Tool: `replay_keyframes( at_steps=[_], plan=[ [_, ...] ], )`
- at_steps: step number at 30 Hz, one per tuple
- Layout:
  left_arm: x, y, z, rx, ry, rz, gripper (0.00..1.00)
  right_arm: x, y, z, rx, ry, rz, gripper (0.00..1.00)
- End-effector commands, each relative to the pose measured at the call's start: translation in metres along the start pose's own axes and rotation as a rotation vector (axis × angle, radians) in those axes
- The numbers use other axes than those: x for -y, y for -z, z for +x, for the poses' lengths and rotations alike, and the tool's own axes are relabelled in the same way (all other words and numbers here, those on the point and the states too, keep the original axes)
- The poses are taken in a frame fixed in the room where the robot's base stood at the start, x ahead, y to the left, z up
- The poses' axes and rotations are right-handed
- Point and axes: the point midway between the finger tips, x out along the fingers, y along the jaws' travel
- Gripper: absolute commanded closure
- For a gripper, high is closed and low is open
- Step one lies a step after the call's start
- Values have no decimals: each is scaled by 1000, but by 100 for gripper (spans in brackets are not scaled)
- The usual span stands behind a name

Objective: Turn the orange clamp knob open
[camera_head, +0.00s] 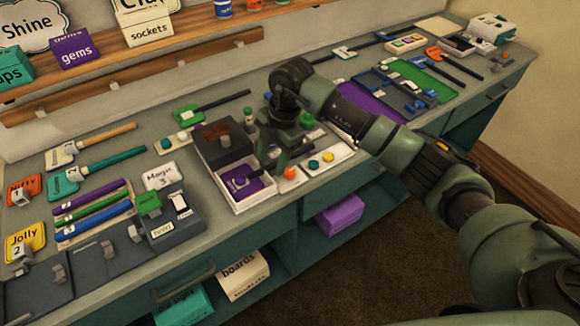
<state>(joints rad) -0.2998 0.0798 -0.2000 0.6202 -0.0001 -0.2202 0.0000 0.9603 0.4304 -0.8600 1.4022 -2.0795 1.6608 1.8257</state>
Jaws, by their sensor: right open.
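My right gripper (273,160) is open and points down over the middle of the bench, its arm coming in from the right. A small orange part (290,173) shows just beside and below its fingertips, on a pale plate. I cannot tell whether the fingers touch it or whether it is the clamp knob; the gripper hides part of this spot. Another orange piece (435,52) is at the far right of the bench, by a dark-handled tool. My left gripper is not in view.
A white box with a purple insert and dark lid (240,199) stands just left of the gripper. A dark rack (92,265) and several handled tools lie left. Green and purple mats (424,79) lie right.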

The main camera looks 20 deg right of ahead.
Motion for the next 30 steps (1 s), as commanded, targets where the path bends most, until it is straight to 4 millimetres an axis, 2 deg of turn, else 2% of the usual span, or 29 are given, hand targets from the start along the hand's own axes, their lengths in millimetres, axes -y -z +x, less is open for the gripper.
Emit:
replay_keyframes(
  at_steps=[1,3,6,8,21,30],
  plan=[
    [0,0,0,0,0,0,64,4,-19,-9,70,33,41,48],
    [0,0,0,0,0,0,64,9,-37,-18,136,69,86,48],
    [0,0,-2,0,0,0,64,14,-47,-20,176,92,115,48],
    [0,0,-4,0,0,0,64,15,-49,-15,179,96,119,48],
    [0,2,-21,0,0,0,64,21,-57,46,174,93,114,48],
    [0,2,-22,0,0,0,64,22,-59,54,173,91,112,48]
  ],
)
